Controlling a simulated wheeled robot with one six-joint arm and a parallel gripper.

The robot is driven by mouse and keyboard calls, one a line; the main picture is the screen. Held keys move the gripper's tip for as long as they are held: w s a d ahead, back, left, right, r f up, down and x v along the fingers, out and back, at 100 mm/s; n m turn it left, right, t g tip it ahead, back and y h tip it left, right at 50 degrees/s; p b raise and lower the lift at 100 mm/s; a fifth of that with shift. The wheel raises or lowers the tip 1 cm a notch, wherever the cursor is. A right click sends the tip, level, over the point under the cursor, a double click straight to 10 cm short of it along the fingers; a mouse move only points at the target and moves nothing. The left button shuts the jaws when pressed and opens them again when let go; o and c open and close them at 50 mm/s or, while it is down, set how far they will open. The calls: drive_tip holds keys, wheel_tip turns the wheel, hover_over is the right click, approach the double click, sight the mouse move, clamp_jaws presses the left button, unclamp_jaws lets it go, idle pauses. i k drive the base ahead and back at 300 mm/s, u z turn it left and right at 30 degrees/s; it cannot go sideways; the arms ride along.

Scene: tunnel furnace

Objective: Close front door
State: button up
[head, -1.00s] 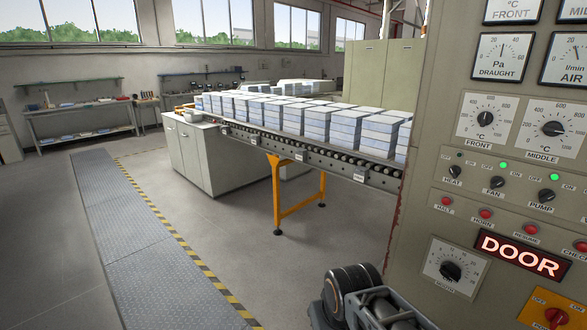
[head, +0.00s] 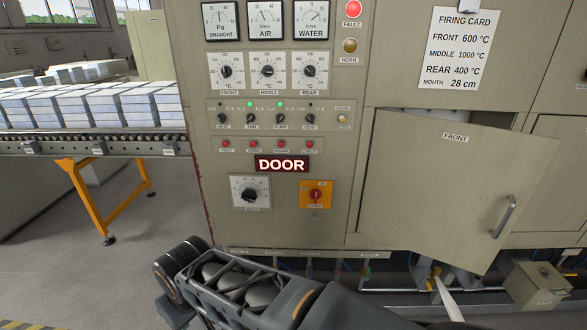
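The front door (head: 440,190), a beige panel labelled FRONT, stands ajar on the furnace cabinet (head: 335,120). Its right side swings out toward me, and a dark gap shows above its top edge. A grey bar handle (head: 503,216) is on its right side. A lit red DOOR sign (head: 282,164) glows on the control panel. My arm crosses the bottom of the view, in front of the cabinet and below and left of the door. My gripper cannot be made out.
Gauges, dials and a rotary switch (head: 316,194) are on the panel left of the door. A firing card (head: 460,48) hangs above. Pipes and a beige box (head: 537,287) sit below the door. A roller conveyor (head: 95,144) with stacked blocks stands left; floor there is clear.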

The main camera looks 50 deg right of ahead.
sight(452, 193)
drive_tip(key=z, duration=2.8)
drive_tip(key=k, duration=0.85)
drive_tip(key=u, duration=0.9)
drive_tip(key=i, duration=1)
drive_tip(key=z, duration=0.95)
drive_tip(key=k, duration=0.15)
drive_tip(key=z, duration=0.4)
